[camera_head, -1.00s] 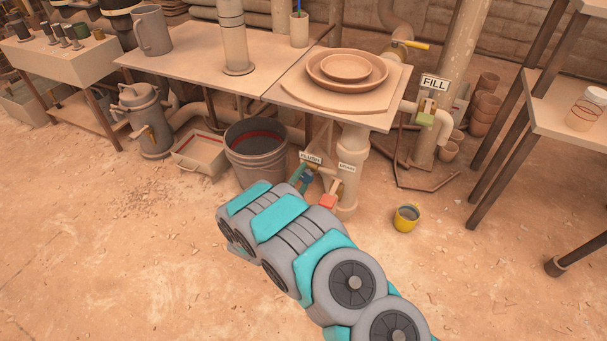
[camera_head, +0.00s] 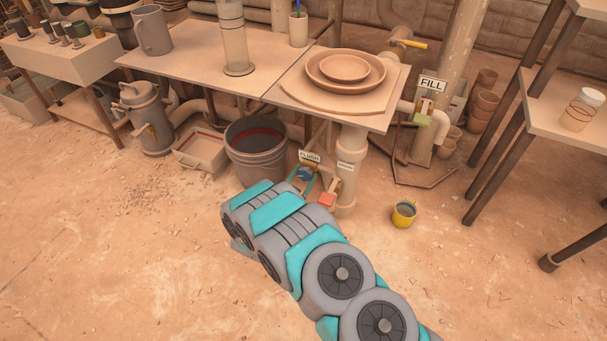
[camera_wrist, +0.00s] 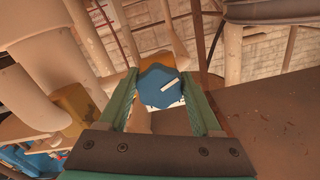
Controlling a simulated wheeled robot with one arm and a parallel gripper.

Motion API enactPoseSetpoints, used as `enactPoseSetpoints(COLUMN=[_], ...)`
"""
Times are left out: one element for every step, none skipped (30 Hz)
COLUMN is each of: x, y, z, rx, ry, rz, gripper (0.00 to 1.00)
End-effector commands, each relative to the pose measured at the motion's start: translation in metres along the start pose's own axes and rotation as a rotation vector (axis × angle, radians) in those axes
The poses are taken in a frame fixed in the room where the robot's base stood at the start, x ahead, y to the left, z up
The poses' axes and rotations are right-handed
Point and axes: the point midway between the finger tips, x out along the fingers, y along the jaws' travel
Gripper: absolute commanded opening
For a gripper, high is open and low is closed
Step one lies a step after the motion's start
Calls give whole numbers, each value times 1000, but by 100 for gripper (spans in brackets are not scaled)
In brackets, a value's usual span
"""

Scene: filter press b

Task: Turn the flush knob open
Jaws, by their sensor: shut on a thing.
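The flush knob (camera_wrist: 160,87) is blue and faceted, with a pale line marked on its face. In the wrist view it sits between the two green fingers of my gripper (camera_wrist: 163,98), which is shut on it. The pale line lies near level, tilted a little up to the right. In the head view the blue knob (camera_head: 305,173) shows small below the FLUSH label (camera_head: 310,156), beside my green fingers. My arm comes in from the lower right and hides part of the area in front of the knob.
A red-orange handle (camera_head: 327,199) under a second label (camera_head: 345,166) sits just right of the knob, by a pale pipe. A grey bucket (camera_head: 257,167) stands to the left. A yellow cup (camera_head: 404,214) is on the floor at right. The front floor is clear.

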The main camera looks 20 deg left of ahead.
Motion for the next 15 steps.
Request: enactPoseSetpoints(x=[-1, -1, -1, -1, -1, -1, -1, -1, -1, -1, -1, -1, -1, -1, -1], y=[0, 0, 0, 1, 1, 1, 1, 1, 1, 2, 2, 2, 2, 2, 2], z=[1, 1, 1, 1, 1, 1, 1, 1, 1, 1, 1, 1, 1, 1, 1], rx=[-46, -74, -113, -141, -169, -208, -236, -264, -303, -331, -359, -396, -423, -450, -485], ry=[-3, -3, -3, -4, -4, -4, -4, -4, -4, -4, -4, -4, -4, -4, -4], rz=[-1, -1, -1, -1, -2, -2, -2, -2, -2, -2, -2, -2, -2, -2, -2], gripper=[10, 10, 10, 10, 10, 10, 10, 10, 10, 10, 10, 10, 10, 10, 10])
